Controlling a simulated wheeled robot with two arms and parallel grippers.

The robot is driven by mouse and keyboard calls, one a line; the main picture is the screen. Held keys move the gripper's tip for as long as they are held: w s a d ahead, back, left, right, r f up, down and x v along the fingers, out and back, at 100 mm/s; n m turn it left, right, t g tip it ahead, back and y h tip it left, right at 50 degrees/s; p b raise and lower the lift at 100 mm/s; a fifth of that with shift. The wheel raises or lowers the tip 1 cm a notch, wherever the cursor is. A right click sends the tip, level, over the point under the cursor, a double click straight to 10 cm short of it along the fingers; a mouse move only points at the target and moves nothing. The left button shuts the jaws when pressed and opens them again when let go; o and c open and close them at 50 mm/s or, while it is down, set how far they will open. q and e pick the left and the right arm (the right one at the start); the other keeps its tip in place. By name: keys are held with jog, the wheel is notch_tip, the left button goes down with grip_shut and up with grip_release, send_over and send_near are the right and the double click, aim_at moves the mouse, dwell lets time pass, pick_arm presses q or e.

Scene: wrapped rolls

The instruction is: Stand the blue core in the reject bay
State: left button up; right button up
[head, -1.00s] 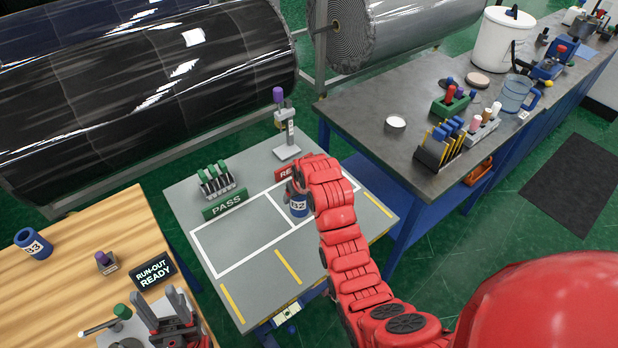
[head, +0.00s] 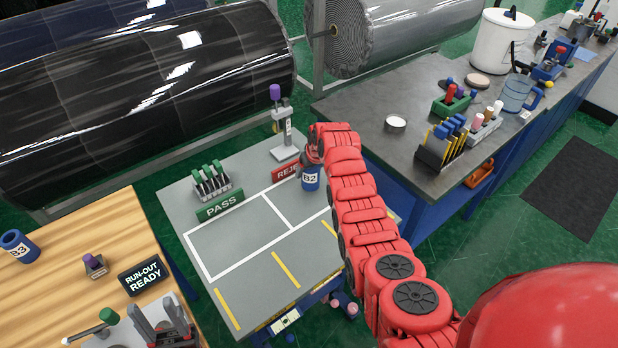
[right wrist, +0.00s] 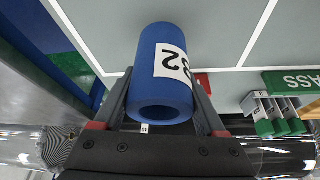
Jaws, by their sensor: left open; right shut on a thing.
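The blue core (head: 311,180), labelled B2, is in my right gripper (head: 313,157), roughly upright at the far part of the reject bay (head: 298,207), near the red reject sign (head: 286,172). I cannot tell whether its base touches the grey table. In the right wrist view the core (right wrist: 160,62) sits between the two fingers (right wrist: 161,105), its hollow end facing the camera. My left gripper (head: 167,325) is open and empty at the lower left, by the wooden table.
A green PASS sign (head: 219,205) and a rack (head: 211,182) stand behind the left bay. A stand with a purple top (head: 284,130) is behind the reject sign. Another blue core, B3 (head: 19,245), is on the wooden table (head: 70,262). The PASS bay (head: 235,240) is empty.

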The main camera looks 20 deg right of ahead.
jog(key=shift+f, duration=1.35)
jog(key=o, duration=1.1)
jog(key=shift+f+b, duration=0.1)
jog(key=shift+b, duration=0.2)
jog(key=o, duration=0.4)
